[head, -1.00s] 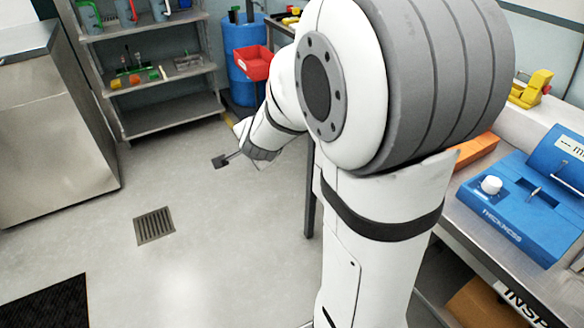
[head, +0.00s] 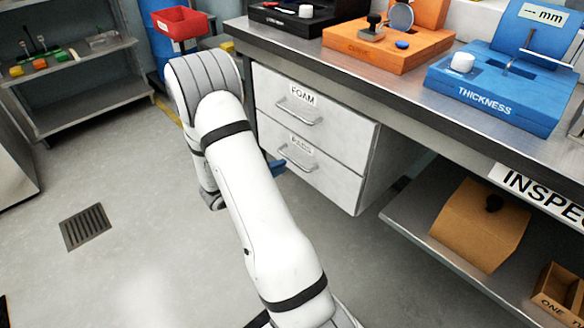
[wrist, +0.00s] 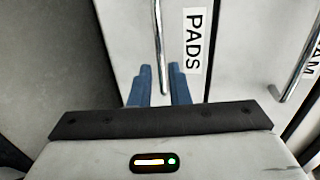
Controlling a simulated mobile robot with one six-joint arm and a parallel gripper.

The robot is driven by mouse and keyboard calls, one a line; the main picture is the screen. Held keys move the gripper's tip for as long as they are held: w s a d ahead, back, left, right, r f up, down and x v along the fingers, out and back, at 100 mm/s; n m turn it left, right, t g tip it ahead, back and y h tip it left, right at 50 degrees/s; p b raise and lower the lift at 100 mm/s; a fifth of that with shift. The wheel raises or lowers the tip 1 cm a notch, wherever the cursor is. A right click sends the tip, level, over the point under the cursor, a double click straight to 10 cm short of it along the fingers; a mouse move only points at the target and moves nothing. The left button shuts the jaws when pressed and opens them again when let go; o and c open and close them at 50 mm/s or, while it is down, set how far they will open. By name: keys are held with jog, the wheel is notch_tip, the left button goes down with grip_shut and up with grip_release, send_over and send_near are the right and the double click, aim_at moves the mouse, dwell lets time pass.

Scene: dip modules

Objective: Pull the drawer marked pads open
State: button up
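The drawer marked PADS (head: 330,178) is the lower of two white drawers under the bench in the head view. Its front looks flush with the cabinet. Its metal bar handle (head: 297,161) is level below the label. In the wrist view the PADS handle (wrist: 159,40) runs upright, left of the PADS label. My gripper (wrist: 160,72) has two blue fingers, one on each side of the handle's lower end, with a small gap between them. In the head view one blue finger (head: 277,167) shows at the drawer's left; my arm hides the rest.
The FOAM drawer (head: 275,92) is just above, with its own handle (wrist: 298,68) at the right of the wrist view. The bench top holds an orange fixture (head: 400,50) and a blue THICKNESS fixture (head: 500,85). A cardboard box (head: 465,225) sits on the lower shelf. Floor at left is clear.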

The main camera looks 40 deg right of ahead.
aim_at(293, 160)
jog(key=b+x, duration=0.1)
jog(key=x, duration=0.5)
jog(key=shift+d, duration=0.3)
grip_shut()
jog(key=shift+a, duration=0.15)
